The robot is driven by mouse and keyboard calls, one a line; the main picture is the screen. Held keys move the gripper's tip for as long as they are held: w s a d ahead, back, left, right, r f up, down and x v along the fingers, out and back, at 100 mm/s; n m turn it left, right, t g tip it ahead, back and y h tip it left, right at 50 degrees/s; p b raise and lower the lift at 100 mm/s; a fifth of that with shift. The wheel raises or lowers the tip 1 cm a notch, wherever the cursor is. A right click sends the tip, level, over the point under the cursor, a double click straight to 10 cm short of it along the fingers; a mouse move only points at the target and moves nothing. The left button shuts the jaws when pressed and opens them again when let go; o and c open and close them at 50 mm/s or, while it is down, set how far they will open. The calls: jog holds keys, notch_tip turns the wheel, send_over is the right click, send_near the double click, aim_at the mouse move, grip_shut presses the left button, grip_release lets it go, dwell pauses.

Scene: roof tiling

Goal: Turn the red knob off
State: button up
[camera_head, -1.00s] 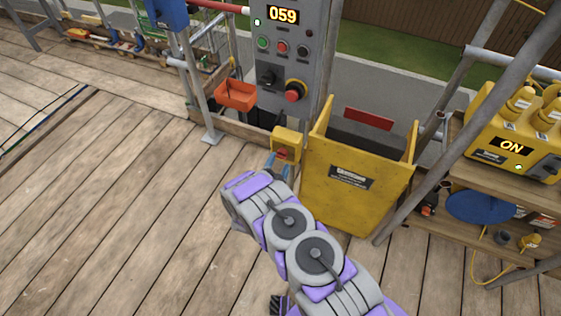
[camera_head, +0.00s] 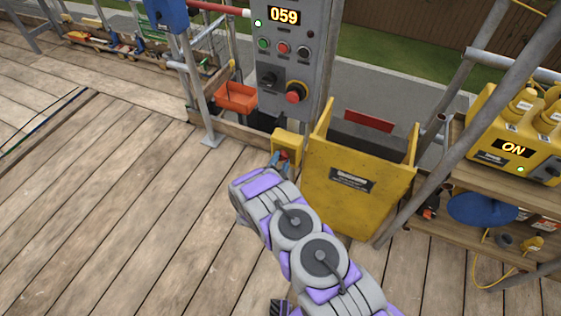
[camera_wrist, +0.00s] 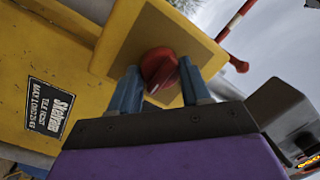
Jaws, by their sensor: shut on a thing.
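The red knob (camera_wrist: 160,68) sits on a yellow box (camera_wrist: 190,38) in the wrist view. In the head view the yellow box (camera_head: 287,142) is mounted beside the yellow chute, and the knob (camera_head: 283,155) is mostly hidden by my gripper. My gripper (camera_wrist: 161,84) has its two blue fingers on either side of the knob, shut on it. It also shows from behind in the head view (camera_head: 279,160). I cannot tell the knob's setting.
A yellow chute (camera_head: 325,195) stands right beside the box. A grey control panel (camera_head: 290,55) reading 059, with a red button (camera_head: 293,97), rises behind. At right, a yellow unit (camera_head: 510,130) shows ON. The deck at left is clear.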

jog(key=c, duration=0.3)
jog(key=n+p, duration=0.2)
jog(key=n, duration=0.1)
jog(key=shift+r+n+g+p, duration=0.1)
jog(key=shift+n+g+p, duration=0.2)
jog(key=shift+n, duration=0.1)
jog(key=n+p, duration=0.1)
jog(key=n, duration=0.3)
jog(key=shift+g, duration=0.3)
jog(key=shift+a+n+g+h+b, duration=0.2)
jog(key=shift+n+h+b, duration=0.15)
jog(key=shift+n, duration=1.8)
jog(key=shift+a+n+g+h+b, duration=0.2)
jog(key=shift+n+h, duration=0.15)
jog(key=shift+n, duration=1.8)
jog(key=shift+w+r+n, duration=0.1)
jog(key=shift+n, duration=0.2)
